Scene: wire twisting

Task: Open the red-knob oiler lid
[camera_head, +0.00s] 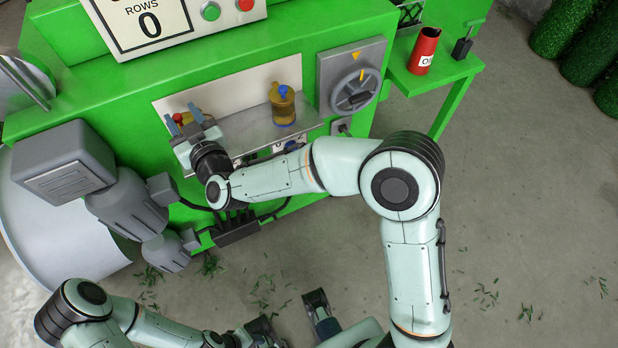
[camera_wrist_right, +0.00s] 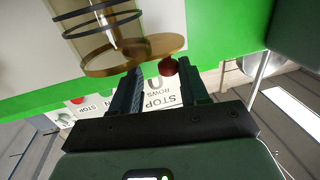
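The red-knob oiler stands at the left of the shelf in the head view, mostly hidden by my right gripper (camera_head: 188,126); its red knob (camera_head: 178,118) shows beside the fingers. In the right wrist view its clear ringed body (camera_wrist_right: 98,18) hangs at the top, picture inverted. The brass lid (camera_wrist_right: 166,44) reaches out sideways past the brass rim (camera_wrist_right: 112,58). The red knob (camera_wrist_right: 167,67) lies between the open fingertips of my right gripper (camera_wrist_right: 164,76), with gaps on both sides. My left gripper (camera_head: 262,330) is low at the bottom edge, partly cut off.
A blue-knob oiler (camera_head: 283,106) stands farther right on the grey shelf (camera_head: 240,132). A handwheel (camera_head: 355,90) is mounted right of it. A red can (camera_head: 424,50) stands on the green side table (camera_head: 455,72). Grey motors (camera_head: 130,205) crowd the left. Open floor lies right.

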